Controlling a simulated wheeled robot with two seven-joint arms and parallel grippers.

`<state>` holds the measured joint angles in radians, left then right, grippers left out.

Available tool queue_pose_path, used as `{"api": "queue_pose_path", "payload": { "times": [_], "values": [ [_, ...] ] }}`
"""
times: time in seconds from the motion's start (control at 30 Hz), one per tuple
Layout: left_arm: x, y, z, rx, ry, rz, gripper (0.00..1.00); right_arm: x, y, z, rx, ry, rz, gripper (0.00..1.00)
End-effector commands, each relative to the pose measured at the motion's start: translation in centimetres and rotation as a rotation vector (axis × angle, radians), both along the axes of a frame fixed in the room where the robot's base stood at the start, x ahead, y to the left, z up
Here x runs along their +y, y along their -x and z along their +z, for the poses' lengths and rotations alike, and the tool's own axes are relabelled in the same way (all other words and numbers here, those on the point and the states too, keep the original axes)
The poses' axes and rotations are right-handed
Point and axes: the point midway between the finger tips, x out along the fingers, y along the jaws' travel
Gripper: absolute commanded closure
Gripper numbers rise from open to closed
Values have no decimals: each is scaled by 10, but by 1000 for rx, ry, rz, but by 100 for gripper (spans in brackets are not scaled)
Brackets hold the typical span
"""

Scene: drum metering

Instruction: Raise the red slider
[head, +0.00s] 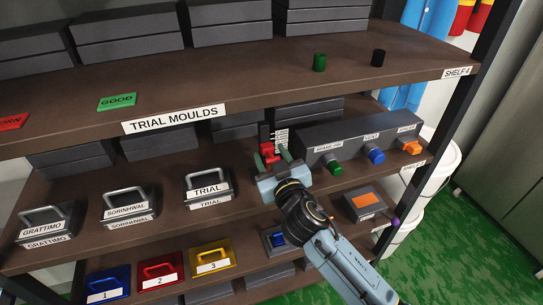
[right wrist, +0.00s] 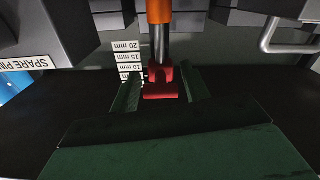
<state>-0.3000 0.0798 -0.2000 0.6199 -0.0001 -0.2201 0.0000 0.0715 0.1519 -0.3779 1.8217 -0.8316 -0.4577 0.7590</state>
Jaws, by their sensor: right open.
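The red slider (head: 268,150) sits on an upright post at the middle shelf. In the right wrist view the red slider (right wrist: 162,83) is near the lower end of a metal rod, under an orange part (right wrist: 160,10). A white scale (right wrist: 129,62) beside the rod reads 20, 15 and 10 mm; its lower part is hidden. My right gripper (head: 273,158) is open, its green fingers (right wrist: 160,92) on either side of the slider with a gap visible. Whether they touch it lower down I cannot tell. My left gripper is not in view.
Right of the slider stands a grey housing (head: 350,135) with green (head: 335,168), blue (head: 376,156) and orange (head: 411,148) knobs. The TRIAL mould (head: 208,187) is on the left. Shelf boards run above and below. A grey box with an orange top (head: 366,200) sits lower right.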

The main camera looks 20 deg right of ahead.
Motion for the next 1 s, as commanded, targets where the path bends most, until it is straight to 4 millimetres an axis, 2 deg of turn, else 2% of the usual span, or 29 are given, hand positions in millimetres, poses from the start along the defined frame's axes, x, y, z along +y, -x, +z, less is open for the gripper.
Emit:
{"api": "queue_pose_path", "payload": {
  "times": [0.23, 0.6, 0.8, 1.0],
  "values": [
    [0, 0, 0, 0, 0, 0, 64, 0, -1, 0, 0, 0, 0, 54],
    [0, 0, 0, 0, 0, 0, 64, 0, 0, 0, 0, 1, 0, 100],
    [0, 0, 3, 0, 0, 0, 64, 0, 0, 3, 0, 2, 0, 100],
    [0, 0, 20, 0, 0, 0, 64, 0, 0, 24, 0, 1, -1, 100]
  ]
}}
